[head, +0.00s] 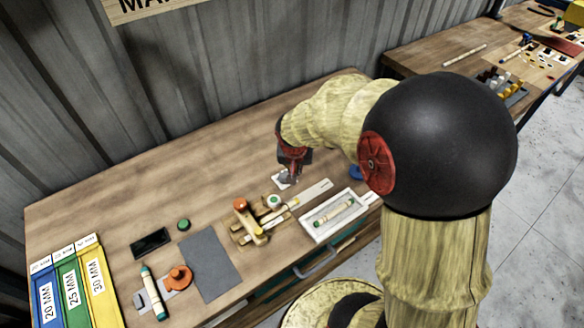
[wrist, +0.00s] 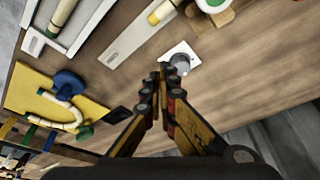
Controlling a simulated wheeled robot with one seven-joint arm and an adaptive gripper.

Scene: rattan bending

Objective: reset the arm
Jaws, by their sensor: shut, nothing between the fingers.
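My arm reaches over the workbench (head: 110,192) from the right, bent at a large black joint. My gripper (head: 290,178) points down above the middle of the bench, near a small white plate. In the wrist view my gripper (wrist: 172,74) has its fingertips together with nothing between them. The white plate (wrist: 192,49) with its grey knob (wrist: 181,63) lies just beyond the fingertips in that view. I cannot tell the exact height of the fingertips above the plate.
A wooden jig (head: 248,224), a white tray (head: 310,231) with a rattan piece, and a grey mat (head: 209,264) lie on the bench. Labelled bins (head: 70,285) stand far left. A yellow board (wrist: 35,95) holds a curved piece. The back of the bench is clear.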

